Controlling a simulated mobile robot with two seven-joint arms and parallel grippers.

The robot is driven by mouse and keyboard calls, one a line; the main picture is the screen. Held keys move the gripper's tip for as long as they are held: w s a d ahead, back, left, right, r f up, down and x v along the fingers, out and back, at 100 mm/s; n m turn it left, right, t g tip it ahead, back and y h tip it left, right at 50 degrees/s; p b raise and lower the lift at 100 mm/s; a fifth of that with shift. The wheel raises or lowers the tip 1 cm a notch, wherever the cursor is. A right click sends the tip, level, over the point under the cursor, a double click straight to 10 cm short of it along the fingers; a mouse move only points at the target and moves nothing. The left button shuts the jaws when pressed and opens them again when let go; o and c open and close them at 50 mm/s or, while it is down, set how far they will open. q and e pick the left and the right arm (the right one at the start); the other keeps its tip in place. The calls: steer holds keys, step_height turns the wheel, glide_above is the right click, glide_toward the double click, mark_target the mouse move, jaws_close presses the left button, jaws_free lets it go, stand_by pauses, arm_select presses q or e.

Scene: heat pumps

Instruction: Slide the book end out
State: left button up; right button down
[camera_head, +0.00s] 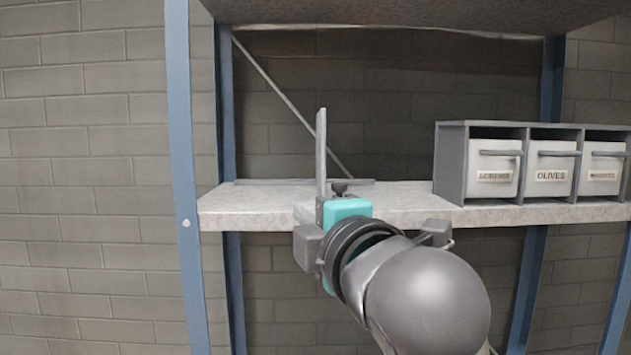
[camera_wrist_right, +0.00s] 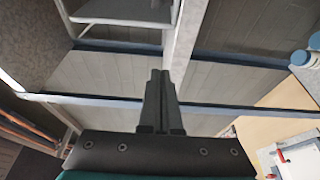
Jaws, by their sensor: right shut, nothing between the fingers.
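The book end (camera_head: 321,145) is a grey metal piece with a thin upright plate and a flat base lying on the pale shelf (camera_head: 255,208). It stands upright near the left part of the shelf. My right gripper (camera_head: 342,187) is at the shelf's front edge, just right of the upright plate in the head view. I cannot tell whether it touches the plate. In the right wrist view its two fingers (camera_wrist_right: 160,88) are together with nothing between them. My own wrist hides part of the shelf edge. My left gripper is not in view.
A grey rack (camera_head: 450,165) with labelled white drawers, one reading OLIVES (camera_head: 550,170), stands on the shelf to the right. A blue post (camera_head: 180,150) bounds the shelf at left. Shelf space between book end and rack is clear. Another shelf (camera_head: 400,12) is overhead.

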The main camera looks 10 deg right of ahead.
steer(key=w+d+p, duration=0.3)
steer(key=w+p, duration=0.1)
steer(key=w, duration=0.2)
steer(key=shift+w+p, duration=0.25)
steer(key=shift+p, duration=0.05)
stand_by(0.3)
steer(key=s+d+p, duration=0.1)
steer(key=d, duration=0.6)
steer(key=shift+s+d, duration=0.15)
steer(key=shift+s, duration=0.1)
stand_by(0.6)
